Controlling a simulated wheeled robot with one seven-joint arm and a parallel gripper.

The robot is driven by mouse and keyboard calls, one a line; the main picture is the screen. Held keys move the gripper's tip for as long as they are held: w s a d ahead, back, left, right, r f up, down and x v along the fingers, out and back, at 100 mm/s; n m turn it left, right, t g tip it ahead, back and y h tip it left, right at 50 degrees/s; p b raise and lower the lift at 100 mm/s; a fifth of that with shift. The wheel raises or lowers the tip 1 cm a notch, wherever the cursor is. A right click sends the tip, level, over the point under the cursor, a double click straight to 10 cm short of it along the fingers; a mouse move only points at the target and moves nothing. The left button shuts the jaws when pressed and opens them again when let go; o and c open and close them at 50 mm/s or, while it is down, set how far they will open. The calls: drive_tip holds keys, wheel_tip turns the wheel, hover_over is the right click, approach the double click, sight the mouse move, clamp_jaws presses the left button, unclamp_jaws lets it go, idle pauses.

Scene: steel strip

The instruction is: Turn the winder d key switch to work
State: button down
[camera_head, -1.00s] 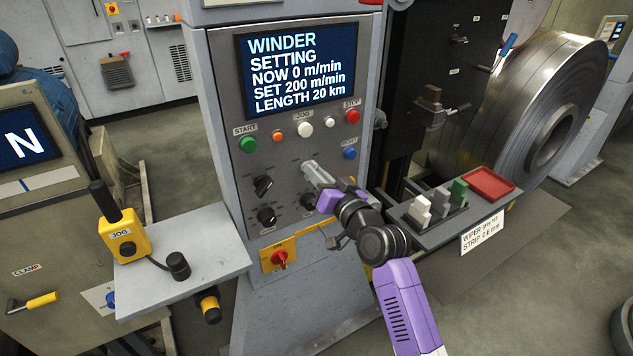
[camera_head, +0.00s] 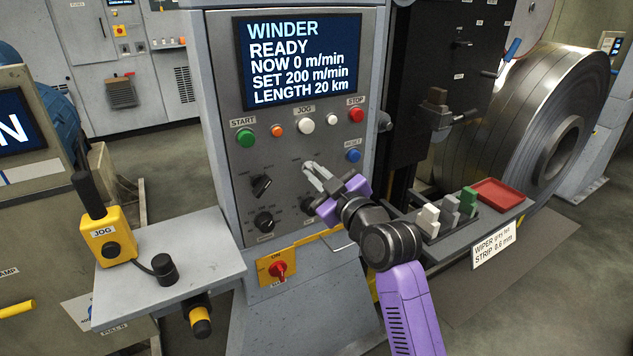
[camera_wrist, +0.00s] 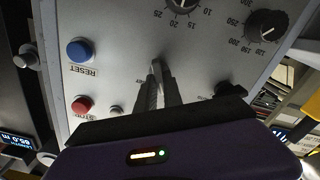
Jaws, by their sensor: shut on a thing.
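The winder control panel (camera_head: 222,170) faces me in the head view. Its display (camera_head: 300,62) reads WINDER READY, NOW 0 m/min, SET 200 m/min, LENGTH 20 km. My gripper (camera_head: 311,168) is at the panel's lower right part, below the JOG button and left of the RESET button (camera_head: 353,156). Its two fingers are closed together at the panel face, shut on the key switch there. The fingers hide the key, and its marks are too small to read. In the wrist view the fingertips (camera_wrist: 156,70) meet at the panel.
Black knobs (camera_head: 261,187) sit left of my gripper. A red switch (camera_head: 278,270) on a yellow plate is below. A tray with blocks (camera_head: 450,212) is at the right, and a shelf with a yellow JOG box (camera_head: 112,240) is at the left.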

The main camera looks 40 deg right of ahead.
drive_tip(key=shift+f+n+b, duration=0.15)
drive_tip(key=shift+n+b, duration=0.55)
drive_tip(key=shift+n, duration=0.8)
drive_tip(key=c, duration=1.5)
unclamp_jaws()
drive_tip(key=shift+a, duration=0.1)
drive_tip(key=v, duration=0.7)
drive_tip(key=shift+s+a+b, duration=0.1)
drive_tip(key=shift+s+b, duration=0.2)
drive_tip(key=shift+s, duration=0.1)
